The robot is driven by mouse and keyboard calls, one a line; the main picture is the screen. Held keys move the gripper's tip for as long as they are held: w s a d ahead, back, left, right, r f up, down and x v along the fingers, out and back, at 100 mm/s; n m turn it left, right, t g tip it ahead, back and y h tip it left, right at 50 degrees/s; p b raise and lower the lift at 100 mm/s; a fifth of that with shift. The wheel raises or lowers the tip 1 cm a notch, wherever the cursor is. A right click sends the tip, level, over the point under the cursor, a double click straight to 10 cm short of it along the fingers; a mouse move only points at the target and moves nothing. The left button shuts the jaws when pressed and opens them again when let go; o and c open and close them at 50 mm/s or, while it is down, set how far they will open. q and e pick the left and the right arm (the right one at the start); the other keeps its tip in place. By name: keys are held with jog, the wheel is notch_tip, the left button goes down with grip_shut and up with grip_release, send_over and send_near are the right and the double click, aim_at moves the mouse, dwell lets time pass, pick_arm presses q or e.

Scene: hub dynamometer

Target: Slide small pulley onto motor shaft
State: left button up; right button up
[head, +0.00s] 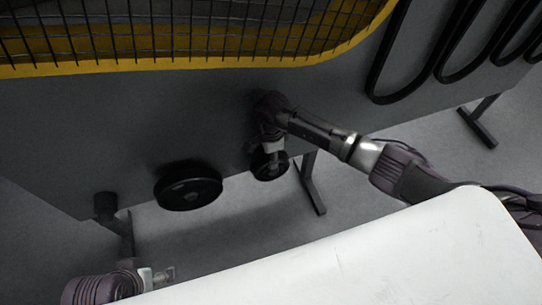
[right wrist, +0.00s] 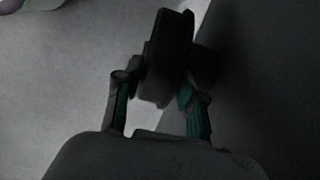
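The small pulley (head: 269,166) is a dark, flanged wheel at the edge of the grey panel, below my right gripper (head: 270,149). In the right wrist view the small pulley (right wrist: 167,58) stands tilted between the two fingers of my right gripper (right wrist: 158,92), which close on it from both sides. A dark stub shows to its right there; I cannot tell whether it is the pulley's hub or the motor shaft. The motor shaft is not clearly visible. My left gripper (head: 166,275) is at the bottom left, empty, its fingers apart.
A larger black pulley (head: 188,187) is at the panel edge, left of the small one. A yellow-framed mesh guard (head: 200,55) spans the top. Black belts (head: 400,60) hang at the upper right. The dark grey panel (head: 120,125) lies between.

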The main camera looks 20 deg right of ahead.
jog(key=shift+s+f, duration=0.15)
grip_shut()
jog(key=shift+r, duration=0.2)
pick_arm(q)
notch_tip(320, 180, down, 16)
jog(key=g+p, duration=0.1)
jog(key=p, duration=0.5)
jog(key=shift+w+d+r, duration=0.15)
pick_arm(e)
jog(key=s, duration=0.8)
jog(key=shift+s+d, duration=0.15)
jog(key=shift+s, duration=0.25)
dwell(1.0)
